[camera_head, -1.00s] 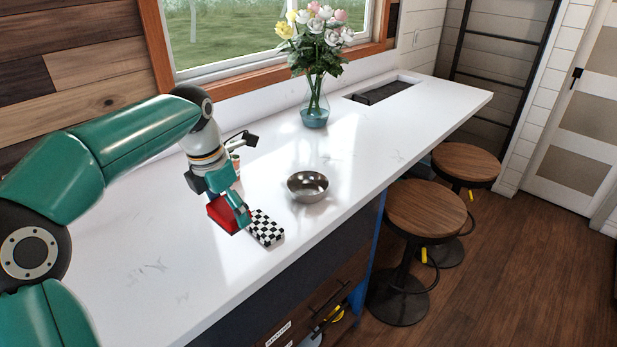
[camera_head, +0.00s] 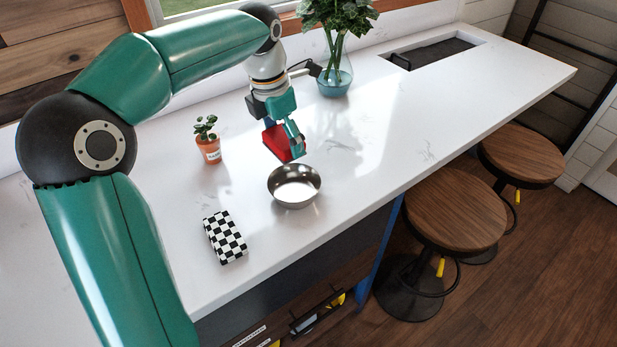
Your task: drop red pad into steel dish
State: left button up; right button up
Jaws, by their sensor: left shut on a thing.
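My left gripper (camera_head: 294,144) is shut on the red pad (camera_head: 279,142) and holds it above the white counter. The pad is partly hidden by the gripper's fingers. The steel dish (camera_head: 293,201) is a round, shiny, empty bowl standing upright on the counter. In the picture the gripper and pad are just above the dish's far rim; they appear apart from it. My right gripper is not in view.
A black-and-white checkered block (camera_head: 225,238) lies left of the dish. A small potted plant (camera_head: 208,141) stands further back. A flower vase (camera_head: 335,76) stands behind the gripper. Stools (camera_head: 456,209) stand beyond the counter's front edge. The counter right of the dish is clear.

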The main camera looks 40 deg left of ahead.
pick_arm(q)
jog(key=shift+s+a+f+b, duration=0.1)
jog(key=shift+f+b, duration=0.25)
jog(key=shift+f, duration=0.15)
notch_tip(320, 180, down, 5)
jog(key=b, duration=0.3)
jog(key=shift+b, duration=0.4)
jog(key=o, duration=0.9)
jog(key=shift+c, duration=0.2)
jog(key=shift+r, duration=0.1)
jog(key=r, duration=0.4)
jog(key=s+r, duration=0.1)
jog(key=r, duration=0.6)
jog(key=shift+s+a+r, duration=0.15)
jog(key=shift+s+r, duration=0.1)
jog(key=shift+r, duration=0.05)
